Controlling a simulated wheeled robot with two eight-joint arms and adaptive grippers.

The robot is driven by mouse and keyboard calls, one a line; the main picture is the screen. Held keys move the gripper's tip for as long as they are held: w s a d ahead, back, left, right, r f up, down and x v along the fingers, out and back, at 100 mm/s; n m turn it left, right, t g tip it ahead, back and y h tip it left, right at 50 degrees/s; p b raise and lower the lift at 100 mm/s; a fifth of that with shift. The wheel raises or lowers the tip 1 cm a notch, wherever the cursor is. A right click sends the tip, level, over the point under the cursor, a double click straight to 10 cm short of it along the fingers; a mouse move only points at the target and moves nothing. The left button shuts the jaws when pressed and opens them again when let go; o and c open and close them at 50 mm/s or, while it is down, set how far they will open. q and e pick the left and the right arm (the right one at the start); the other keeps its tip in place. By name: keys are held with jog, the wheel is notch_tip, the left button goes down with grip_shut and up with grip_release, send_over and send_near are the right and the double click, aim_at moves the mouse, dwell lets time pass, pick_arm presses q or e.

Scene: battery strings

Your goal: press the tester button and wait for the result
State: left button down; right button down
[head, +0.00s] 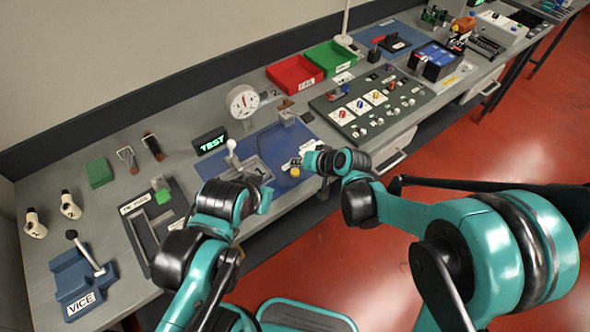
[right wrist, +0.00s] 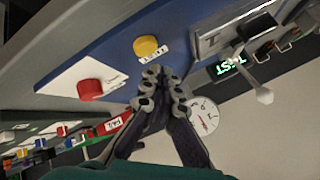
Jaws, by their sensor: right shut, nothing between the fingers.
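The yellow tester button (head: 294,172) is at the front of the blue mat, and it also shows in the right wrist view (right wrist: 146,46) with a small label beside it. My right gripper (head: 300,161) is just beside the button; in the right wrist view its fingertips (right wrist: 164,76) are together, empty, and seem a little short of the button. Contact is not visible. The tester display (head: 210,141) shows green letters reading TEST. My left gripper (head: 262,192) is near the lever fixture's front edge; its fingers are too unclear to judge.
A red button (right wrist: 90,89) on a white plate sits near the yellow one. A dial gauge (head: 242,101) and a white-knobbed lever (head: 231,146) stand behind. Red (head: 294,74) and green (head: 328,58) bins and a switch panel (head: 350,126) lie to the right.

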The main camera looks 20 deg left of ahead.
aim_at(297, 173)
notch_tip(297, 173, up, 4)
jog(key=p, duration=0.2)
jog(key=shift+r+p, duration=0.15)
jog(key=shift+p, duration=0.25)
dwell(0.4)
jog(key=s+d+r+m+t+h+b, duration=0.1)
jog(key=s+d+r+h, duration=0.15)
jog(key=d, duration=0.65)
jog(key=s+d+r+t+h+b, duration=0.1)
jog(key=s+d+r, duration=0.2)
jog(key=d, duration=0.6)
jog(key=s+d+m+h, duration=0.1)
jog(key=s+d+h, duration=0.3)
jog(key=s+d, duration=0.7)
jog(key=d, duration=0.3)
jog(key=shift+f+m+b, duration=0.3)
jog(key=shift+f+b, duration=0.05)
